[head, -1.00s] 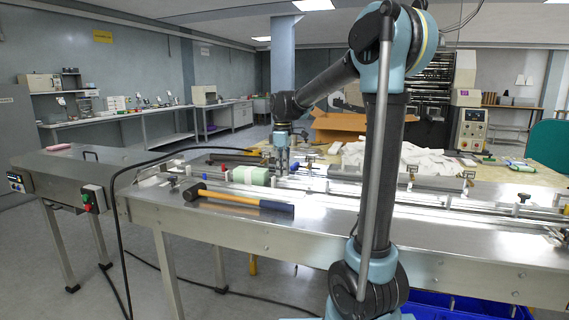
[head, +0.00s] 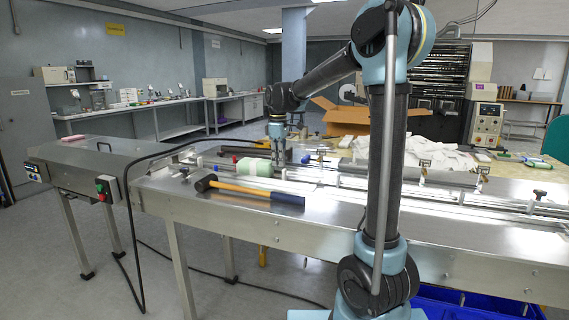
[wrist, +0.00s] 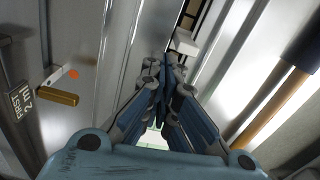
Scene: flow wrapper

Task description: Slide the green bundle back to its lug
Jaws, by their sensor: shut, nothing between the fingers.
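The green bundle (head: 257,168) is a pale green roll with a whitish band. It lies in the wrapper's channel, behind the hammer in the head view. My gripper (head: 279,162) is down at the bundle's right end, very close to it; I cannot tell whether they touch. In the wrist view the fingers (wrist: 168,75) are shut together with nothing between them. A bit of pale green (wrist: 154,139) shows between the finger linkages. A small white block (wrist: 185,42) stands in the channel beyond the fingertips; I cannot tell whether it is the lug.
A hammer (head: 258,193) with an orange and blue handle lies on the steel deck (head: 330,212) in front of the channel. A black cable arches over the left end. Rails and clamps run along the right. White scraps (head: 385,150) lie behind.

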